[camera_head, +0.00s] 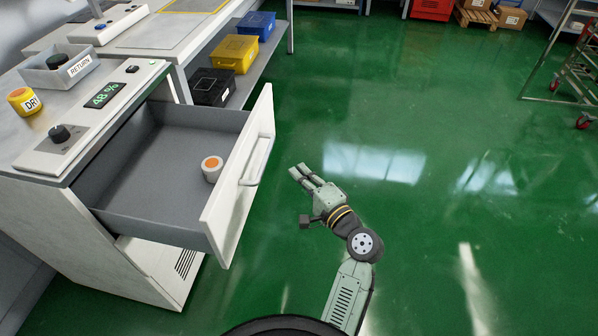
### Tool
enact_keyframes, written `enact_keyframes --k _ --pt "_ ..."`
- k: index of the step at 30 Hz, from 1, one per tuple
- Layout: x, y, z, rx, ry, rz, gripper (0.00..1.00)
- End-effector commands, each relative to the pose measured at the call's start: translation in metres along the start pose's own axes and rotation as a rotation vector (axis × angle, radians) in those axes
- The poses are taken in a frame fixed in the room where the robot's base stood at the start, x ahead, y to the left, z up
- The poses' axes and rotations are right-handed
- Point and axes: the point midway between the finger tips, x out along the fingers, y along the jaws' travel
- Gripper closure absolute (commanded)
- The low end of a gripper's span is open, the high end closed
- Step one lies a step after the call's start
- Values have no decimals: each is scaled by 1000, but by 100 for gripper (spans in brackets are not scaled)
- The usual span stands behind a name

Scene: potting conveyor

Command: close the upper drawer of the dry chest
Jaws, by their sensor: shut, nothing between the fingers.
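The upper drawer (150,187) of the white dry chest (100,229) is pulled far out. Its white front panel (227,212) carries a light bar handle (257,161) and faces right. A small white container with an orange top (211,168) stands inside, near the front panel. My gripper (299,172) is shut and empty. It is to the right of the drawer front, close to the handle but with a visible gap in the picture, fingers pointing up and left.
On the chest top are a humidity display (104,94), a yellow DRY jar (24,101) and a grey RETURN tray (60,76). Black, yellow (236,53) and blue bins fill a shelf behind. A wheeled rack (568,75) stands at the far right. The green floor (440,190) is clear.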

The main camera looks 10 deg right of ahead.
Motion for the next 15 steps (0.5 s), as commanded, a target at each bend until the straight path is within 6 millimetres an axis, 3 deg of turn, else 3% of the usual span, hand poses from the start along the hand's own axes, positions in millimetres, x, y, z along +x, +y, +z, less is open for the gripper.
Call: enact_keyframes --k 9,15 --pt "68 -3 3 -2 -4 1 100" --pt "86 -2 23 -2 -2 1 100"
